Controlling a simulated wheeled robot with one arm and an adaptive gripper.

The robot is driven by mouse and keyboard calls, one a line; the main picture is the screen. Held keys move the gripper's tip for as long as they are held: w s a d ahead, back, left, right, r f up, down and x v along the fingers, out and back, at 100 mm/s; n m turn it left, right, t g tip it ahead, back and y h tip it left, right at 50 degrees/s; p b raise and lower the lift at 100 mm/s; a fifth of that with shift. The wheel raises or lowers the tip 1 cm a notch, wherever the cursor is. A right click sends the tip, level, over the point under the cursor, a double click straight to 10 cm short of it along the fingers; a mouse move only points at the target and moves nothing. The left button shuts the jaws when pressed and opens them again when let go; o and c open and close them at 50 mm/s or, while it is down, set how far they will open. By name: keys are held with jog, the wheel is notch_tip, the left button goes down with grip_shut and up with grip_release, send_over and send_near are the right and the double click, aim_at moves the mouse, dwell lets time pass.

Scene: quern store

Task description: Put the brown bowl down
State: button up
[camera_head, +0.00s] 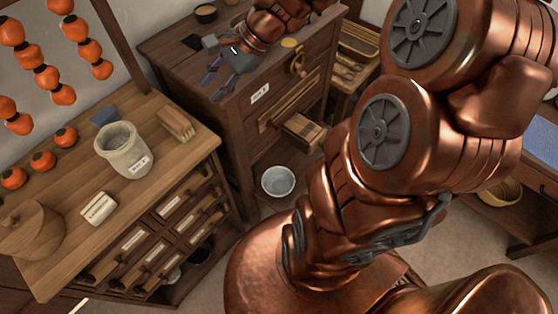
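My gripper (216,84) is at the front left of the dark wooden cabinet top, pointing down and to the left. Its two fingers stand apart, and I see nothing between them. A small dark round bowl (205,14) with a lighter inside stands on the far left of that cabinet top, apart from my gripper. It may be the brown bowl, but its colour is hard to tell at this size. No bowl shows in my gripper.
The cabinet (180,45) has an open drawer at its front. A pale bowl (278,181) sits low beside it. The left wooden counter (75,160) carries a jar (124,150), a brush (176,123), a label block (98,208) and a round wooden box (30,232).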

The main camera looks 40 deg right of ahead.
jog(key=s+a+f+n+g+h, duration=0.3)
jog(key=s+a+n+g, duration=0.15)
jog(key=s+n, duration=0.5)
jog(key=s+d+n+h, duration=0.2)
jog(key=s+n, duration=0.1)
jog(key=s, duration=0.3)
jog(key=s+d+f+n+h, duration=0.1)
jog(key=s+d+n+h, duration=0.1)
jog(key=s, duration=0.5)
jog(key=shift+s+n+g+h, duration=0.3)
jog(key=shift+n+g, duration=0.15)
jog(key=shift+n, duration=0.3)
jog(key=shift+w+a+f, duration=0.1)
jog(key=shift+a, duration=0.05)
